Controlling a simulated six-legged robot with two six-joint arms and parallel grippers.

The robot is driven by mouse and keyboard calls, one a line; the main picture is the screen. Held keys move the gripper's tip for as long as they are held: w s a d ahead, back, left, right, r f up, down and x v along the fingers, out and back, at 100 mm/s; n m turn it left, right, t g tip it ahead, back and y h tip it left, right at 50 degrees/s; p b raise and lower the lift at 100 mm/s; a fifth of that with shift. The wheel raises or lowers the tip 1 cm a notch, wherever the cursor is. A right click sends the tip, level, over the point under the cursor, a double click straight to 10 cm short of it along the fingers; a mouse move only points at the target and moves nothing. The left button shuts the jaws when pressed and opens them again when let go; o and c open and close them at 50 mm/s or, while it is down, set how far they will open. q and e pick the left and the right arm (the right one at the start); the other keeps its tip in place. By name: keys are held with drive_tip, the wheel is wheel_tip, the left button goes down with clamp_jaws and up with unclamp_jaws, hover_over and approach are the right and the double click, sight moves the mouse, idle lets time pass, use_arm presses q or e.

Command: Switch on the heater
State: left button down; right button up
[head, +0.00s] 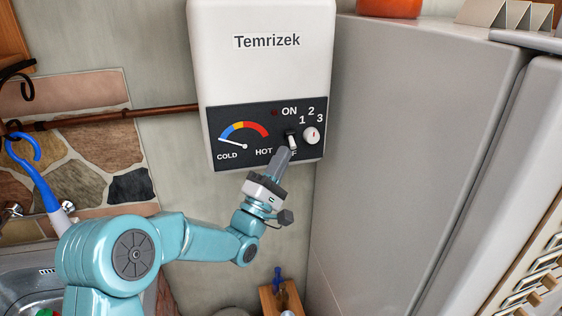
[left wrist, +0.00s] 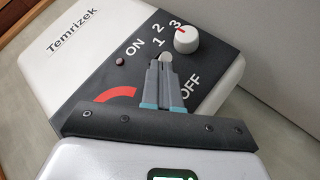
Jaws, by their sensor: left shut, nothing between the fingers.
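The white heater (head: 265,75) labelled Temrizek hangs on the wall, with a dark control panel (head: 225,117) at its bottom. Its toggle switch (head: 292,140) sits between ON and a partly covered OFF label; the pale lever tip appears to point down. My left gripper (head: 283,154) is shut and empty, its fingertips just below the switch. In the left wrist view the gripper tips (left wrist: 163,66) are right at the switch lever (left wrist: 166,58); I cannot tell whether they touch. A dark red lamp (head: 275,113) looks unlit. My right gripper is out of view.
A white knob (head: 312,135) marked 1, 2, 3 is right beside the switch. The gauge needle (head: 231,142) points near COLD. A large grey cabinet (head: 420,130) stands close on the right. A brown pipe (head: 120,115) runs in from the left.

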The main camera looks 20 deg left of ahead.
use_arm(q)
drive_tip(key=shift+s+d+r+n+y, duration=0.15)
drive_tip(key=shift+n+y, duration=0.15)
drive_tip(key=shift+n, duration=0.2)
drive_tip(key=r+n+g+y, duration=0.1)
drive_tip(key=n, duration=0.1)
drive_tip(key=r+n+g+y+b, duration=0.1)
drive_tip(key=n+g+y, duration=0.1)
drive_tip(key=s+r+n+g+y, duration=0.1)
drive_tip(key=n+g+y, duration=0.1)
drive_tip(key=n, duration=0.1)
drive_tip(key=shift+d+r+b, duration=0.3)
drive_tip(key=shift+b, duration=0.1)
drive_tip(key=shift+w, duration=0.1)
